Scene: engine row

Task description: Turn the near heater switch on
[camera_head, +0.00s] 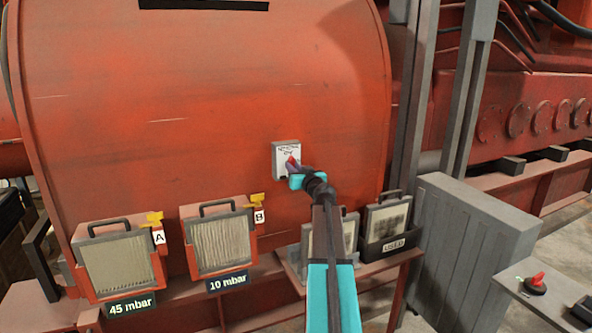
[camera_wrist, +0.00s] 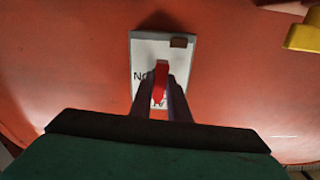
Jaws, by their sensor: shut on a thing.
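A red switch handle (camera_head: 293,161) stands on a white plate (camera_head: 284,155) on the curved red tank wall. The plate has small dark lettering that I cannot read in full. In the wrist view, the red handle (camera_wrist: 161,72) stands roughly upright on the white plate (camera_wrist: 146,50). My gripper (camera_head: 300,168) is at the switch. In the wrist view, the two dark fingers of my gripper (camera_wrist: 161,88) are shut on the red handle, one on each side. The fingers hide the lower part of the plate and some of its lettering.
Two framed filter panels, A (camera_head: 120,264) and B (camera_head: 219,241), stand low on the left with yellow tags. A dark holder (camera_head: 387,225) and a grey ribbed cabinet (camera_head: 470,245) are on the right. Another red knob (camera_head: 537,280) sits on a grey box at the right edge.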

